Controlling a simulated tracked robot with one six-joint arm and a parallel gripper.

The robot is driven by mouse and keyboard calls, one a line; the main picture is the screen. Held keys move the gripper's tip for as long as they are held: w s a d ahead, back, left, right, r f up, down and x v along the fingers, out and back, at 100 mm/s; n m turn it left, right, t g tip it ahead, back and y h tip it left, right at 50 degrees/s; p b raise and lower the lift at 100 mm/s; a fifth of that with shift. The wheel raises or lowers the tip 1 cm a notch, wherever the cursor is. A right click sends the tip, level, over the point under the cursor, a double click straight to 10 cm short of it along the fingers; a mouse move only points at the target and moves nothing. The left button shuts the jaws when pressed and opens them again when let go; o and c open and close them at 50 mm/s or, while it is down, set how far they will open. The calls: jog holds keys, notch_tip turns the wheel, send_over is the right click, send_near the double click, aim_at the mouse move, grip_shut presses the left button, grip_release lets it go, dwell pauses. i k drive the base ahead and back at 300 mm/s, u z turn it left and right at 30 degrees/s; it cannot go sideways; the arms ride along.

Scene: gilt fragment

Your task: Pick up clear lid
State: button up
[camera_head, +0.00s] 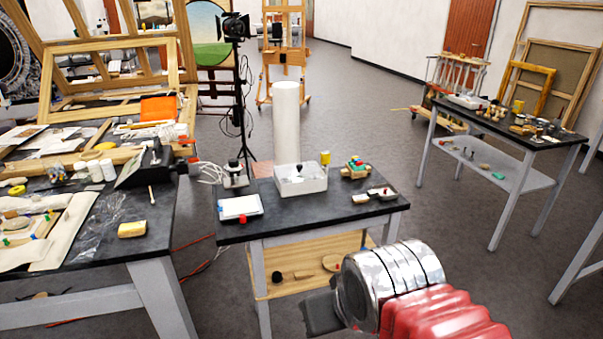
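I cannot make out a clear lid for certain in the head view. A flat white and pale-blue box (240,207) lies at the left front of the small dark-topped table (330,221); whether its top is a clear lid is too small to tell. My gripper (321,314) is at the bottom centre, in front of this table's right front side. It shows only as a dark grey part beyond my silver and red arm, and its fingertips cannot be made out. I see nothing held in it.
A white tray (290,189), a yellow jar (325,158) and small coloured items share the small table. Another table (480,122) stands right. Open floor (425,200) lies between the tables.

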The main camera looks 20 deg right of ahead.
aim_at(310, 171)
jog(key=z, duration=1.75)
jog(key=i, duration=1.45)
jog(key=u, duration=0.5)
